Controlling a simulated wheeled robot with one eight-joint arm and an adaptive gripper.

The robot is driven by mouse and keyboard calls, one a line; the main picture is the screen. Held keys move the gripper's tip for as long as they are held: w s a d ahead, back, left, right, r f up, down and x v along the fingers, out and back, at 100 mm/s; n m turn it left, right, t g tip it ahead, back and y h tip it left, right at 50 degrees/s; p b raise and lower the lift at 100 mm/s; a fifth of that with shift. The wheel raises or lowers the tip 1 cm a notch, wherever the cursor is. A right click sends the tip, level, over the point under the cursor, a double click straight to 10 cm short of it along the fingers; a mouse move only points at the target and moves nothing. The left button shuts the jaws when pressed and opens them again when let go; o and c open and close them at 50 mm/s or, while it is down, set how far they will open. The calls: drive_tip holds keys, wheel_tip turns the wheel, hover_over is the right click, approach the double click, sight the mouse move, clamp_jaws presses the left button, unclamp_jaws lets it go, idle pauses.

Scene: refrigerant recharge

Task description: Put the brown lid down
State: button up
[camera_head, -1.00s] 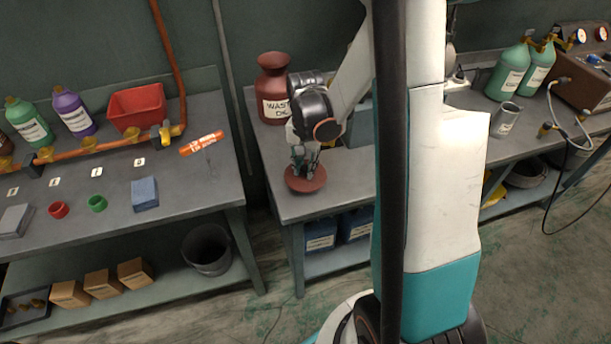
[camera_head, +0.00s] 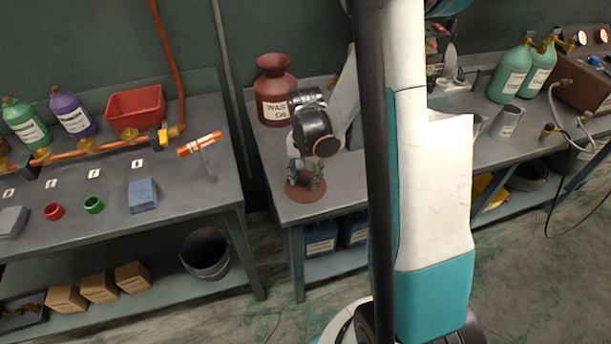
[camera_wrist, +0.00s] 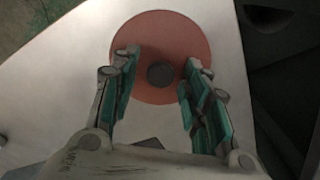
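The brown lid (camera_head: 306,192) is a round reddish-brown disc lying on the middle bench near its front edge. In the wrist view the lid (camera_wrist: 160,28) shows with a dark round knob (camera_wrist: 161,74) at its centre. My gripper (camera_head: 305,182) is just above the lid in the head view. In the wrist view my gripper (camera_wrist: 160,75) has its fingers spread wide on either side of the knob, with gaps between them and it. My gripper holds nothing.
A brown waste oil jar (camera_head: 276,92) stands behind my gripper at the bench's back left. Blue containers (camera_head: 321,237) stand on the shelf below. The bench's front edge (camera_head: 300,222) is close to the lid. Clear bench surface lies left of the lid.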

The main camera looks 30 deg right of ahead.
sight(306, 179)
drive_tip(key=shift+r, duration=0.1)
wheel_tip(306, 179, up, 12)
drive_tip(key=p, duration=0.4)
drive_tip(key=shift+r+p, duration=0.15)
drive_tip(key=shift+p, duration=0.15)
